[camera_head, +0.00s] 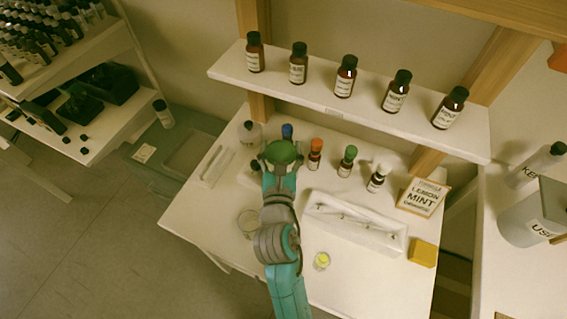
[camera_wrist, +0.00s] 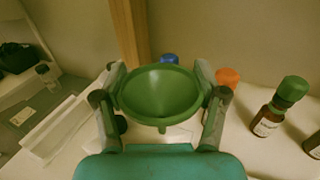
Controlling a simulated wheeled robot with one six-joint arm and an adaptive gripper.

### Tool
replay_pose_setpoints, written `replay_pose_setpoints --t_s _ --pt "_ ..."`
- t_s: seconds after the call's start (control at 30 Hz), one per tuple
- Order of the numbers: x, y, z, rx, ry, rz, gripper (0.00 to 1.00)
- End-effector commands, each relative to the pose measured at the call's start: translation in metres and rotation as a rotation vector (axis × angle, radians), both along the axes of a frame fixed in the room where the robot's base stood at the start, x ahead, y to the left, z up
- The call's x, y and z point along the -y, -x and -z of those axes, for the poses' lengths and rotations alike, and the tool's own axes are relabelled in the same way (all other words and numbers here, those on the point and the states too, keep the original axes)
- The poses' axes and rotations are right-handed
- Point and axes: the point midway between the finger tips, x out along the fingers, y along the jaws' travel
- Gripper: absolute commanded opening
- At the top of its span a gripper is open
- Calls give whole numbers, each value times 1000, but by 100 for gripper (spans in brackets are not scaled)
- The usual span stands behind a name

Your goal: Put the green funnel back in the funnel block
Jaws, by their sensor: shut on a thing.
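The green funnel (camera_head: 281,153) is held wide mouth up in my gripper (camera_head: 282,160). In the wrist view the funnel (camera_wrist: 160,95) sits between the two fingers of my gripper (camera_wrist: 161,100), which are closed on its sides. It appears to be above the back left part of the white table; its spout is mostly hidden in both views. I cannot make out the funnel block for certain; the gripper and funnel cover part of the table there.
A white tray (camera_head: 355,225), a glass dish (camera_head: 249,223), a yellow block (camera_head: 423,252) and a recipe card (camera_head: 423,197) occupy the table. A bottle shelf (camera_head: 330,108) overhangs behind.

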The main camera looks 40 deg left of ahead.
Motion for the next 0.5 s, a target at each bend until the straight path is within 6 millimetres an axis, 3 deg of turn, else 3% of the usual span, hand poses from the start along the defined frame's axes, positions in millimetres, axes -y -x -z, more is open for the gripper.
replay_pose_setpoints --t_s 0.5 --pt "0 0 56 0 2 0 45"
